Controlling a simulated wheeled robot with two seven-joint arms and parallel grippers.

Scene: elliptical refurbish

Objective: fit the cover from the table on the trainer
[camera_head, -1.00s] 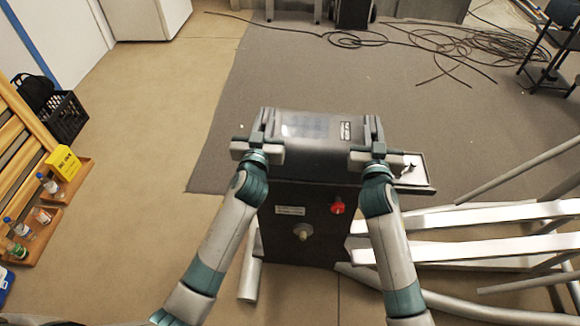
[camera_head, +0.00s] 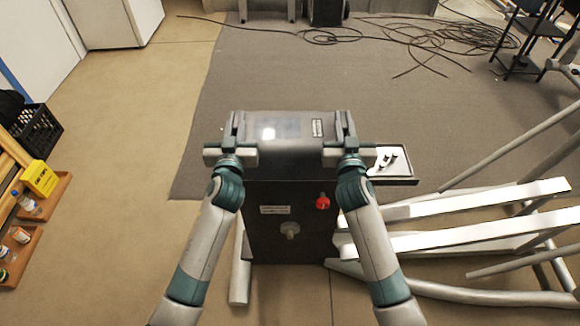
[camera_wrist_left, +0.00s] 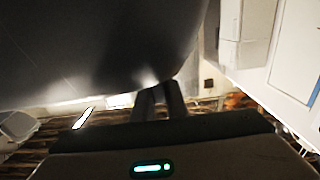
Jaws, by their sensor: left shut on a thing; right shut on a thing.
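The cover (camera_head: 285,130) is a dark grey box-like shell with a small label and a bright reflection on its face. It is at the top of the trainer's dark upright body (camera_head: 265,215) in the head view; whether it is seated or held just above cannot be told. My left gripper (camera_head: 233,140) is shut on the cover's left side and my right gripper (camera_head: 346,140) on its right side. In the left wrist view the dark finger pair (camera_wrist_left: 158,100) meets a large dark surface, probably the cover (camera_wrist_left: 90,45).
A small tray (camera_head: 405,179) with small parts is at right. Silver rails (camera_head: 480,203) extend right. A shelf with bottles (camera_head: 48,205) stands left; black cables (camera_head: 420,36) lie behind.

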